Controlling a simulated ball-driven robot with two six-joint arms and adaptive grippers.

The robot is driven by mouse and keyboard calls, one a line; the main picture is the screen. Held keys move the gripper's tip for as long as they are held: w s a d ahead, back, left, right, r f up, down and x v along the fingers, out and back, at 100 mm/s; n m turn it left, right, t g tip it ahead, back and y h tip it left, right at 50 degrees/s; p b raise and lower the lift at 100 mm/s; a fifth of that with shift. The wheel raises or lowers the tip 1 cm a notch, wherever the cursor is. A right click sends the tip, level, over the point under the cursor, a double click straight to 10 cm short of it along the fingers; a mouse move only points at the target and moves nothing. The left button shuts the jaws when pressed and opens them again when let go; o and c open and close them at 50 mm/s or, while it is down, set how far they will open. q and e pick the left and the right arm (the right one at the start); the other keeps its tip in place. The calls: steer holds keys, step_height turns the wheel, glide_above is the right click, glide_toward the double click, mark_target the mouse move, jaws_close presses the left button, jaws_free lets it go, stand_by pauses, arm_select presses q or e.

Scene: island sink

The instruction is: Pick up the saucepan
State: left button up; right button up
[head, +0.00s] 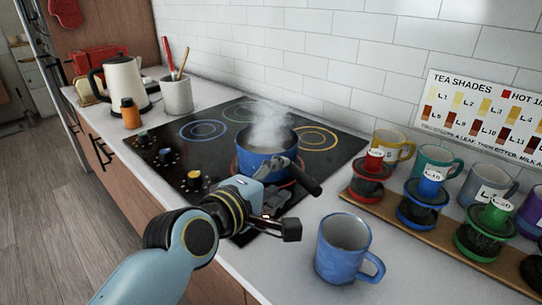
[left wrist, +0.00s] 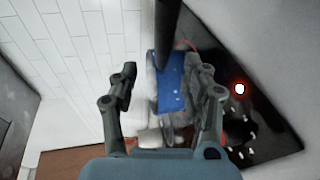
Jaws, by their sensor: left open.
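The blue saucepan (head: 262,160) sits steaming on the front right burner of the black cooktop. Its dark handle (head: 307,180) points toward the lower right. My left gripper (head: 288,198) is open and empty beside the handle, with its fingers spread. In the left wrist view the saucepan (left wrist: 172,85) shows blue between the two open fingers (left wrist: 168,84). The dark handle (left wrist: 167,25) comes in from the top of that view. I cannot tell how far the fingers are from the handle. My right gripper is not in view.
A blue mug (head: 342,250) stands on the counter at the front, right of my gripper. A wooden rack (head: 385,207) with colored drippers and several mugs is at the right. A kettle (head: 125,82), an orange bottle (head: 130,113) and a utensil crock (head: 177,95) stand at the left.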

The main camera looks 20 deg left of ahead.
mark_target(290, 169)
arm_select(q)
steer(key=x, duration=0.7)
steer(key=shift+w+a+f, duration=0.3)
steer(key=shift+w+f, duration=0.05)
steer(key=shift+s, duration=0.1)
jaws_close()
steer(key=shift+r, duration=0.2)
